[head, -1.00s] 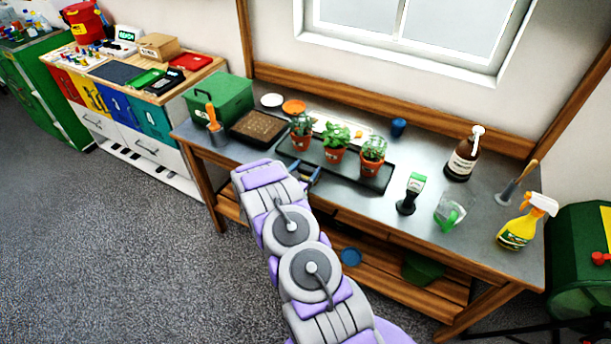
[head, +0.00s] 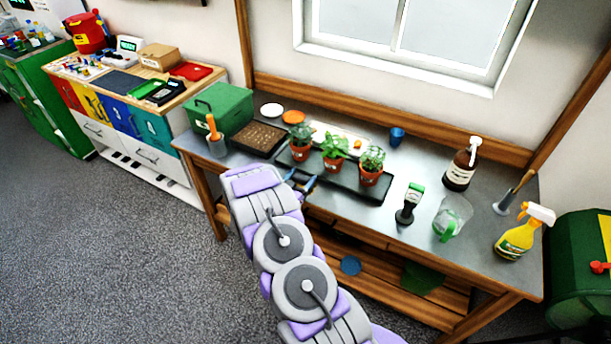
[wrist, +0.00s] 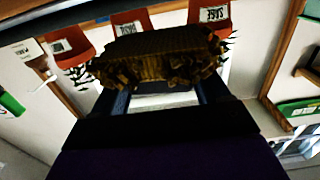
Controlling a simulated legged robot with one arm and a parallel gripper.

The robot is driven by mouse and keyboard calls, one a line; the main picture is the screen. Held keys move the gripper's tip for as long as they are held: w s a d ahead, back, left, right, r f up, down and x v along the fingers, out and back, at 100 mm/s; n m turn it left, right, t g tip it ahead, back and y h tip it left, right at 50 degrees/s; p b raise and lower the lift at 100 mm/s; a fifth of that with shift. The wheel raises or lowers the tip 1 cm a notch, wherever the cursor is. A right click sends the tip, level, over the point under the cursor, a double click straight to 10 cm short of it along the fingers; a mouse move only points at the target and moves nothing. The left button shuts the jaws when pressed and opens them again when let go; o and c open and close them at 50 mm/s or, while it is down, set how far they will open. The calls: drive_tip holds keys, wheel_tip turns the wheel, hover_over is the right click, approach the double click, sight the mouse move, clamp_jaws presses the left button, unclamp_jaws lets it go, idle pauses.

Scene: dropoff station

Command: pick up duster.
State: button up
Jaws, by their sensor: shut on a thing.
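The duster (wrist: 160,58) is a brown, fringed, fluffy block near the top middle of the wrist view. My gripper (wrist: 165,90) shows there as two dark bluish fingers reaching up to the duster, one near each side. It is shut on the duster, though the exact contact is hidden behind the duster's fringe.
A bench (head: 430,225) carries potted plants (head: 334,150), a brown bottle (head: 462,165), a yellow spray bottle (head: 518,238) and a green box (head: 222,108). Floor at left is clear.

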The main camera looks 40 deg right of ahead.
drive_tip(key=r+p+v, duration=0.1)
drive_tip(key=v, duration=1.2)
drive_tip(key=shift+r, duration=0.1)
drive_tip(key=o, duration=0.5)
drive_tip(key=c, duration=0.3)
drive_tip(key=shift+w, duration=0.1)
